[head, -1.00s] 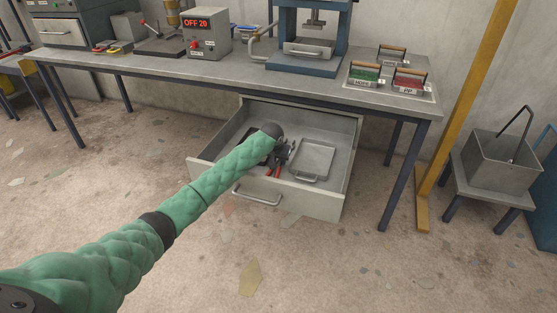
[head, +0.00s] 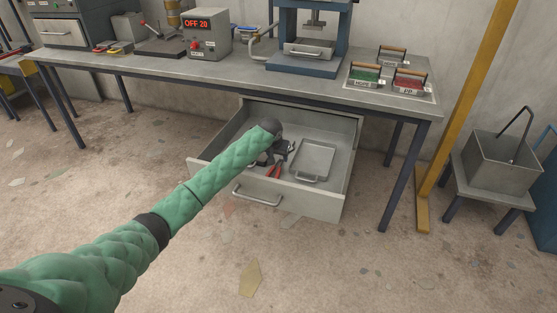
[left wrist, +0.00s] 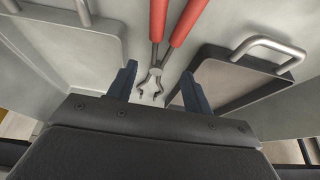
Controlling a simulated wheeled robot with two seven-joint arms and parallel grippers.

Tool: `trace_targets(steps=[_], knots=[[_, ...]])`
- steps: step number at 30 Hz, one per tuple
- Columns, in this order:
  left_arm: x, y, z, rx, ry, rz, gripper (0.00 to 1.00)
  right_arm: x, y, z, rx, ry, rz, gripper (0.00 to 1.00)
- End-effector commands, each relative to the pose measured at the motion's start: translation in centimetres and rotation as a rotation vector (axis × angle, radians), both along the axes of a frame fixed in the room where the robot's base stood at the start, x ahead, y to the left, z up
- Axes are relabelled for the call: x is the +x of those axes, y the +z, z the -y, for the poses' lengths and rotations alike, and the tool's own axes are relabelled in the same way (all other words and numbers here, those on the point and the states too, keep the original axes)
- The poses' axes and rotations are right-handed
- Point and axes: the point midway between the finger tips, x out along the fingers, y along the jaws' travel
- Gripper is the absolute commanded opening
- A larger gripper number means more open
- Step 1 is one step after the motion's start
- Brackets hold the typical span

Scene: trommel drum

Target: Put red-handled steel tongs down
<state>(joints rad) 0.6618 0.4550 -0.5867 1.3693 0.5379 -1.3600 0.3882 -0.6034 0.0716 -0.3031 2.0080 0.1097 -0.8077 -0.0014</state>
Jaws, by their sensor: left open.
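The red-handled steel tongs (head: 274,171) lie in the open drawer, handles toward its front. In the left wrist view the tongs (left wrist: 157,72) show red handles at the top and steel jaws below. My left gripper (left wrist: 159,70) is open, its two dark fingers apart on either side of the steel jaw end, with clear gaps to it. In the head view my left gripper (head: 279,152) is over the drawer and partly hidden by my wrist. My right gripper is in neither view.
The drawer (head: 325,204) holds a pale tray (head: 316,158) beside the tongs. A darker, handled tray (left wrist: 230,75) lies on their other side, mostly hidden in the head view. The bench (head: 215,72) overhangs the drawer's back. A metal bin (head: 497,165) stands on a stool at right.

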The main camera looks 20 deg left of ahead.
Motion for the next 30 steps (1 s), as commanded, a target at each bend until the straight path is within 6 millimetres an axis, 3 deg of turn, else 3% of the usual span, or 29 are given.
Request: trace_targets(steps=[6,13,30], knots=[[-1.7,4.0,-0.1,-0.001,-0.001,0.002,0.51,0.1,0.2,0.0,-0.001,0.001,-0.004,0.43],[-2.9,6.8,-0.1,-0.001,0.000,0.001,0.51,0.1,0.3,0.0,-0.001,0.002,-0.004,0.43],[-3.3,7.6,-0.1,0.000,0.000,0.000,0.51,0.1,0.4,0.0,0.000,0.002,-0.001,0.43]])
